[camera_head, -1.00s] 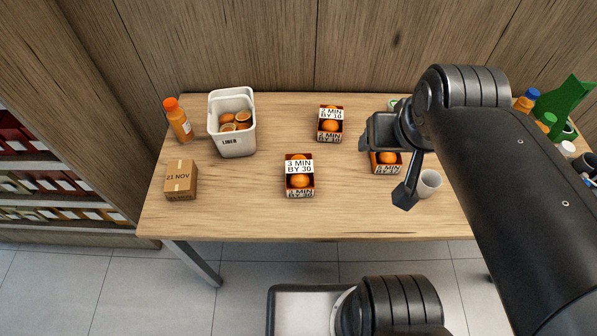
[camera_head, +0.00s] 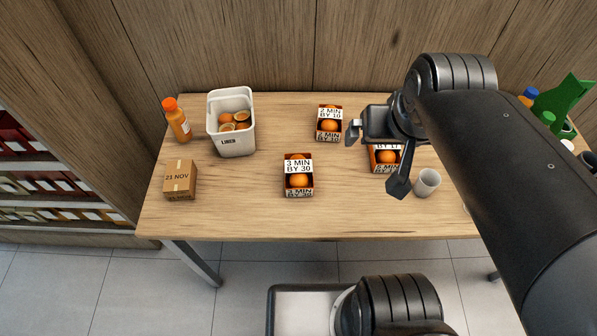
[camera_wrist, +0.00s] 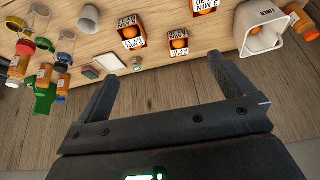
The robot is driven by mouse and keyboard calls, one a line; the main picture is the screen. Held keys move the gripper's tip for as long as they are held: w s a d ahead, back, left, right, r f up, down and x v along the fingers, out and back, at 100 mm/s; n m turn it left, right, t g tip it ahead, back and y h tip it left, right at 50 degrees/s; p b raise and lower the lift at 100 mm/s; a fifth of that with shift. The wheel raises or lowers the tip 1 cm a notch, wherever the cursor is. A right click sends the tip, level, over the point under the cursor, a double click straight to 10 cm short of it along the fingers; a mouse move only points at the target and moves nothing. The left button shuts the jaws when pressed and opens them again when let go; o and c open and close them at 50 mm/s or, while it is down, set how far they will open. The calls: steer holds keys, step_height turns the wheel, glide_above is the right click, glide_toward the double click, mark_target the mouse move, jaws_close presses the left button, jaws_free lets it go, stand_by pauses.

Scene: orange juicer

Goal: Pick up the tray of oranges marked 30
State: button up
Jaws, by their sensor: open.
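The orange tray marked "3 MIN BY 30" (camera_head: 299,181) sits on the table near the middle. It also shows, partly cut off, at the top of the wrist view (camera_wrist: 205,6). A tray marked "2 MIN BY 10" (camera_head: 329,124) stands behind it, towards the wall. A third orange tray (camera_head: 386,156) is to the right, partly hidden by my gripper, its label not fully readable. My gripper (camera_head: 375,160) is open and empty, above the table over the third tray's side, to the right of the tray marked 30. Its fingers spread in the wrist view (camera_wrist: 163,68).
A white LINER bin (camera_head: 236,144) with oranges, a juice bottle (camera_head: 177,120) and a box marked 21 NOV (camera_head: 180,180) stand left. A grey cup (camera_head: 426,183) stands right. Green items and bottles crowd the far right. The table's front strip is clear.

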steer(key=w+a+f+g, duration=0.2)
steer(key=w+a+f, duration=0.2)
steer(key=w, duration=0.3)
steer(key=g, duration=0.3)
glide_above(299, 166)
steer(key=shift+n, duration=0.3)
steer(key=f, duration=1.7)
steer(key=shift+w+a+f, duration=0.1)
steer(key=shift+w+a, duration=0.15)
steer(key=shift+w, duration=0.05)
steer(key=shift+a+f, duration=0.1)
steer(key=shift+f, duration=0.25)
step_height(299, 166, down, 4)
steer(key=shift+f, duration=0.25)
steer(key=shift+s+d+f, duration=0.15)
steer(key=shift+f, duration=1.35)
steer(key=shift+s+d+f, duration=0.1)
steer(key=shift+d+f, duration=0.05)
steer(key=shift+f, duration=1.35)
steer(key=shift+c, duration=0.5)
steer(key=c, duration=1.1)
